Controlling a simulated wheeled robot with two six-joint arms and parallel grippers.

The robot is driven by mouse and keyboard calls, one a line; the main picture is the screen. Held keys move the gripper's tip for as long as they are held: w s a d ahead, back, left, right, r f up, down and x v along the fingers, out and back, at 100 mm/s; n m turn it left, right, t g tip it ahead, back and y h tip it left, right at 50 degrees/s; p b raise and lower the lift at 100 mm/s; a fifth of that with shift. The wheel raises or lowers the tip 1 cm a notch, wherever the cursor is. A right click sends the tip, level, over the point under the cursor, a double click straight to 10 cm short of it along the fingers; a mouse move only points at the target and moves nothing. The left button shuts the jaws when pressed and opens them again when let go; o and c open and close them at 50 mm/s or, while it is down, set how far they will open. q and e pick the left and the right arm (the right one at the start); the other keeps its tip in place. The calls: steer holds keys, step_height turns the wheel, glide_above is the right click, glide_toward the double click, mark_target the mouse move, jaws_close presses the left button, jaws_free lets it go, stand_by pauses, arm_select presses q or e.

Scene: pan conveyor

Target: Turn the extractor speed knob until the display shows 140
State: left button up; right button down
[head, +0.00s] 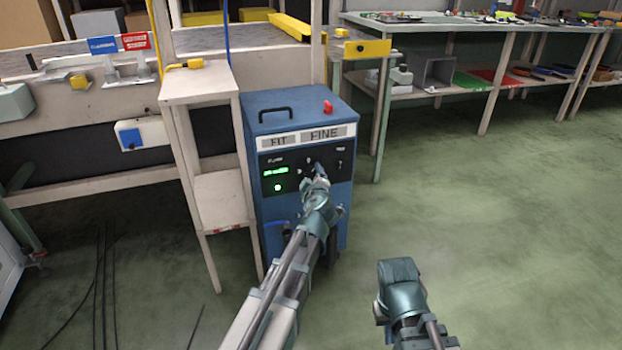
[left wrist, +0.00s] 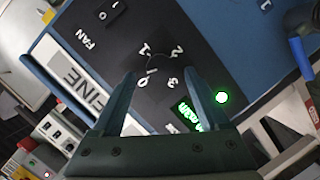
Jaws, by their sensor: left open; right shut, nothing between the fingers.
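The blue extractor (head: 300,112) stands on the floor with its black control panel (head: 333,178) facing me. The green display (head: 276,171) is lit, but its digits are too small to read. In the left wrist view the display (left wrist: 188,114) is partly covered by a finger. The dark speed knob (left wrist: 160,66) sits within the marks 0, 1, 2 and 3; its pointer is hard to make out. My left gripper (left wrist: 160,74) is open, its fingers on either side of the knob; contact is not clear. My right gripper (head: 398,268) is shut and empty, low over the floor.
A narrow pale stand (head: 195,85) is close to the extractor's left side. A black handle (head: 275,112) and a red part (head: 328,107) are on its top. A long workbench (head: 440,28) stands behind at right. The green floor at right is clear.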

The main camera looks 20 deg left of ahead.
arm_select(q)
steer(key=shift+x, duration=1.1)
steer(key=shift+c, duration=0.3)
jaws_close()
